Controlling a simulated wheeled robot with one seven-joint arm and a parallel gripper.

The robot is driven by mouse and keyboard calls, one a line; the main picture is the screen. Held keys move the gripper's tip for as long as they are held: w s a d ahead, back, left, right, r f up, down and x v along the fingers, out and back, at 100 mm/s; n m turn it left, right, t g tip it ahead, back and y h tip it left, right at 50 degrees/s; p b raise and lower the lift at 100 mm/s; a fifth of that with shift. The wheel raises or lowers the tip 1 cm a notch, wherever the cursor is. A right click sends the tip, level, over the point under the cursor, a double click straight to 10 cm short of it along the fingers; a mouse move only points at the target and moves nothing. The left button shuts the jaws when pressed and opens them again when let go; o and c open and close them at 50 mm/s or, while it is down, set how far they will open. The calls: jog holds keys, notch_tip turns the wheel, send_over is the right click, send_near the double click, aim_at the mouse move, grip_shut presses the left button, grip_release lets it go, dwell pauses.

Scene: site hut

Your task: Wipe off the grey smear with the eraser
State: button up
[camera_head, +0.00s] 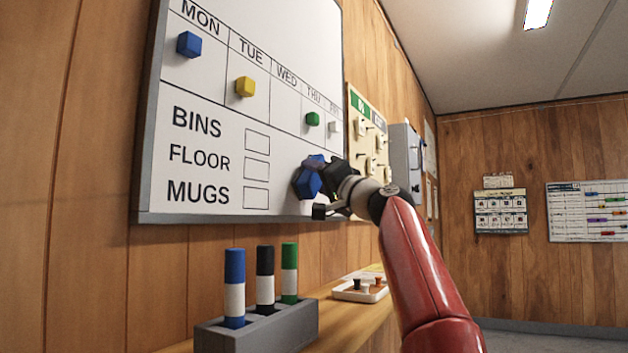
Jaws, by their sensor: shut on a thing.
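My gripper (325,185) is in front of the lower right part of the whiteboard (288,160). It is shut on a dark blue block, the eraser (307,183), which is held against or very close to the board face; I cannot tell if it touches. The eraser is right of the checkboxes beside FLOOR and MUGS. No grey smear can be made out; the eraser, gripper and arm cover part of the board there.
Magnets sit on the board: blue (189,44), yellow (245,86), green (312,119) and white (335,127). Below, a grey holder (262,332) with three markers and a small tray (345,291) stand on the shelf. A hook board (354,102) hangs to the right.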

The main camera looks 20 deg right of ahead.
jog(key=shift+s+d+b, duration=0.35)
jog(key=shift+s+d, duration=0.45)
jog(key=shift+s, duration=0.2)
jog(key=shift+s+d+b, duration=0.3)
jog(key=shift+s+d, duration=0.5)
jog(key=shift+s, duration=0.2)
jog(key=shift+s+d+b, duration=0.35)
jog(key=shift+s+d, duration=0.6)
jog(key=shift+s, duration=0.25)
